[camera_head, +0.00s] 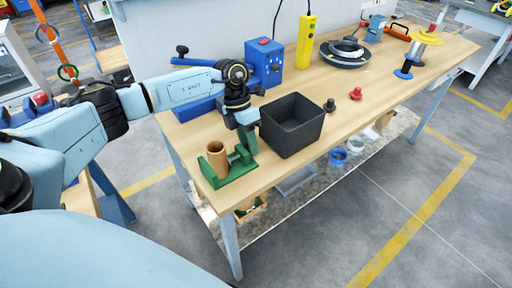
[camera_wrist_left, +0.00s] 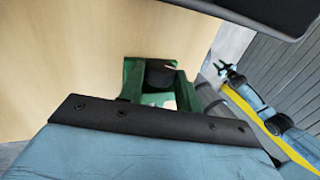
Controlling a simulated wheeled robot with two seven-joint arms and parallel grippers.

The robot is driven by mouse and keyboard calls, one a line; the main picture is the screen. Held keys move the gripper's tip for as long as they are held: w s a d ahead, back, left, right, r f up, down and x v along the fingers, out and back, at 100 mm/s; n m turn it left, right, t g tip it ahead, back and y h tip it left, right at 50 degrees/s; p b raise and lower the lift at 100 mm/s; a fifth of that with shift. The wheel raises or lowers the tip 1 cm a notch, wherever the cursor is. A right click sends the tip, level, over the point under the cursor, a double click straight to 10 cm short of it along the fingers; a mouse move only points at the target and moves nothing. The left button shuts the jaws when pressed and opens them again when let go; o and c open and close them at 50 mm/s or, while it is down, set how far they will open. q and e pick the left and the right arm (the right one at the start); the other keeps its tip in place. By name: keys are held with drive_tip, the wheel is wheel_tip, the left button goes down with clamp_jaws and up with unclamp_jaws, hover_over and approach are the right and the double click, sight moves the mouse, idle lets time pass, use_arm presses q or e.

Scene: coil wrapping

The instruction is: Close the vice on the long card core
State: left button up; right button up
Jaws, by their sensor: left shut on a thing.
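The green vice (camera_head: 232,172) sits on the near left corner of the workbench. The long card core (camera_head: 217,158), a brown hollow tube, stands upright in it. My left gripper (camera_head: 246,141) points down at the right-hand upright jaw of the vice, to the right of the core. It is shut on that jaw, though the fingertips are partly hidden. Whether the jaw touches the core is unclear.
A black open bin (camera_head: 292,125) stands close to the right of my left gripper. A blue machine (camera_head: 264,63) stands behind. A black knob (camera_head: 330,105) and a red knob (camera_head: 356,93) lie right of the bin. The bench's front edge (camera_head: 270,184) is near the vice.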

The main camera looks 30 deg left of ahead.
use_arm(q)
drive_tip(key=o, duration=0.6)
drive_tip(key=y+p, duration=0.2)
drive_tip(key=shift+s+d+r+t+p, duration=0.1)
drive_tip(key=shift+d+r+t+p, duration=0.2)
drive_tip(key=shift+p, duration=0.1)
drive_tip(key=shift+d+f+t+y+p, duration=0.1)
drive_tip(key=shift+t+y+p, duration=0.25)
drive_tip(key=shift+y, duration=0.35)
drive_tip(key=shift+f, duration=0.15)
